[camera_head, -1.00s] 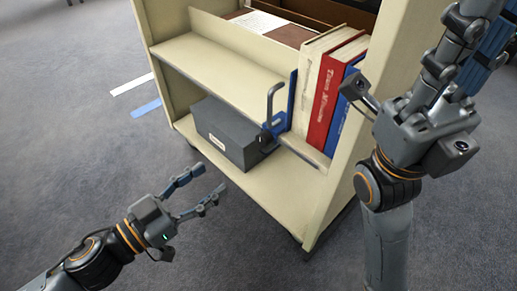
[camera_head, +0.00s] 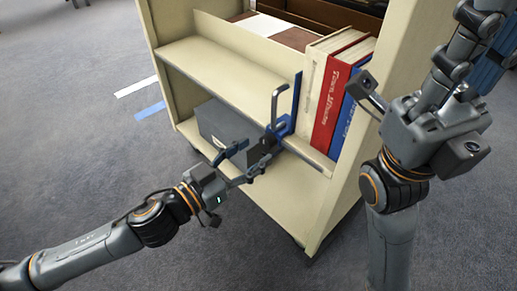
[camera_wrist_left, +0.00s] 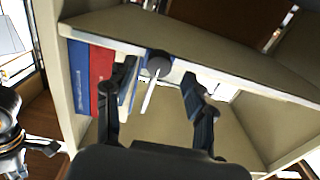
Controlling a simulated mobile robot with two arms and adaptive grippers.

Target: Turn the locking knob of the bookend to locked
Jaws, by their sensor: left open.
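The bookend (camera_head: 296,98) is blue and stands on the shelf against the left side of the books. Its locking knob (camera_head: 272,128) carries a grey lever (camera_head: 275,103) that points up. In the left wrist view, which is turned over, the knob (camera_wrist_left: 158,63) is round and black, and the lever (camera_wrist_left: 149,96) hangs down. My left gripper (camera_head: 258,147) is open and empty just in front of the knob, with a finger to either side in the wrist view. Contact is not visible. My right gripper (camera_head: 482,45) is raised at the upper right, away from the bookend; its opening is unclear.
White, red (camera_head: 335,106) and blue books stand right of the bookend. A dark grey box (camera_head: 222,128) sits to its left, inside the cream cart (camera_head: 322,215). The shelf edge (camera_head: 225,75) lies above the box. Floor in front is clear.

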